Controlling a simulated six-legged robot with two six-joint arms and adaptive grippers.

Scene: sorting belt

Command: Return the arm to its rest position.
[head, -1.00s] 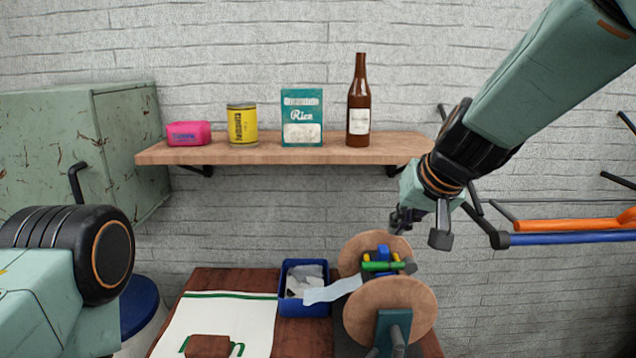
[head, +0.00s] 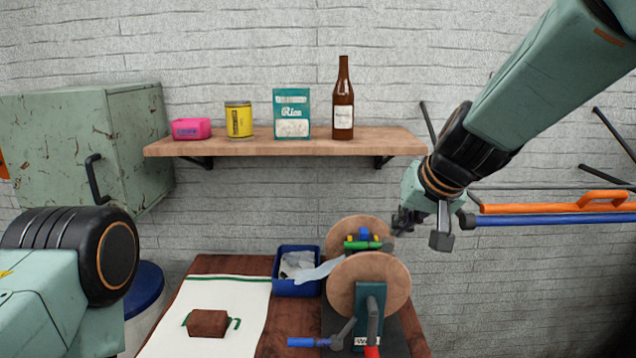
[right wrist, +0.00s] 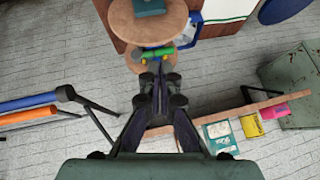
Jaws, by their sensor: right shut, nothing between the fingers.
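My right arm comes in from the upper right of the head view. Its gripper (head: 422,228) hangs in the air at the right of the wooden-disc reel (head: 368,283) on the table. In the right wrist view the right gripper (right wrist: 160,80) has its fingers together, with nothing between them. The reel's discs (right wrist: 148,22) and its green bar lie beyond the fingertips there. Of my left arm, only a dark joint and a pale green link show at the left of the head view; its gripper is out of the picture.
A table holds a white green-edged cloth (head: 239,310), a brown block (head: 208,323) and a blue bin (head: 297,287) with pale scraps. A wall shelf (head: 285,145) carries a pink pack, yellow can, rice box and brown bottle. Orange (head: 550,208) and blue bars stick out at right.

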